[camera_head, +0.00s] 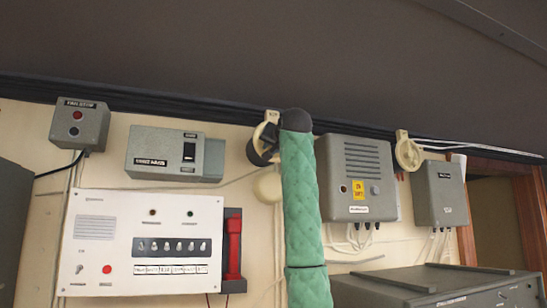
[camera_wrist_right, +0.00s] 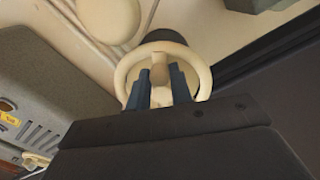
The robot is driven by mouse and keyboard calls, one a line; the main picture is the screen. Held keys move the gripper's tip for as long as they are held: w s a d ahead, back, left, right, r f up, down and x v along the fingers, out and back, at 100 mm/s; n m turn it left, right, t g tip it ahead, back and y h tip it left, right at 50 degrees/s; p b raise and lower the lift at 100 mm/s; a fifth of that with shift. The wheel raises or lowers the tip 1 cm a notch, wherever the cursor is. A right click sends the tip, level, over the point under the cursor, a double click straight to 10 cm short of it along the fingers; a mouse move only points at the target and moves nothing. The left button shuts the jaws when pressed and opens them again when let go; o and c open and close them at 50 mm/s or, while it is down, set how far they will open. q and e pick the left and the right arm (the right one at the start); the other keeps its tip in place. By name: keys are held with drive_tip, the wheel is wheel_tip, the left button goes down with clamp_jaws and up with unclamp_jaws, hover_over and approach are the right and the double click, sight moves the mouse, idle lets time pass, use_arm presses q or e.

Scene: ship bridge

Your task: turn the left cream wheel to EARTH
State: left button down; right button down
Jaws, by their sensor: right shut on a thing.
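The left cream wheel (camera_head: 258,132) is on the wall right of the grey switch box. A small cream plate (camera_head: 272,115) sits above it; its lettering is too small to read. My right gripper (camera_head: 268,142) is at this wheel, and my green-sleeved arm hides its right side. In the right wrist view the wheel's round rim (camera_wrist_right: 206,80) surrounds my dark fingers (camera_wrist_right: 161,82), which are shut on the cream spoke or hub piece in the middle. I cannot tell which position the wheel points to. My left gripper is not in view.
A second cream wheel (camera_head: 408,152) is further right. Between the wheels is a grey louvred box (camera_head: 362,165). A white panel (camera_head: 140,240) with a red handset (camera_head: 234,245) is lower left. A rounded cream fitting (camera_head: 267,187) sits just below the left wheel.

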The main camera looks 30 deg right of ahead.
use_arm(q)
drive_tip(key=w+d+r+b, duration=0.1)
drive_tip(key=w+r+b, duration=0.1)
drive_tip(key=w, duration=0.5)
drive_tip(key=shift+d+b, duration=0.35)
use_arm(e)
drive_tip(key=m, duration=0.1)
drive_tip(key=r+m, duration=0.1)
drive_tip(key=m, duration=0.1)
drive_tip(key=a+m, duration=0.1)
drive_tip(key=m, duration=0.1)
drive_tip(key=shift+w+a+r, duration=0.1)
drive_tip(key=shift+w+r, duration=0.05)
drive_tip(key=shift+r, duration=0.15)
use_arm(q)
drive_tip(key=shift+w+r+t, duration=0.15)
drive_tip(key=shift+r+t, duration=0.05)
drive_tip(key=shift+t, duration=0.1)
use_arm(e)
drive_tip(key=c, duration=1.3)
unclamp_jaws()
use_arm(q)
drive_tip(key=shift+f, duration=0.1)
use_arm(e)
drive_tip(key=shift+o, duration=0.2)
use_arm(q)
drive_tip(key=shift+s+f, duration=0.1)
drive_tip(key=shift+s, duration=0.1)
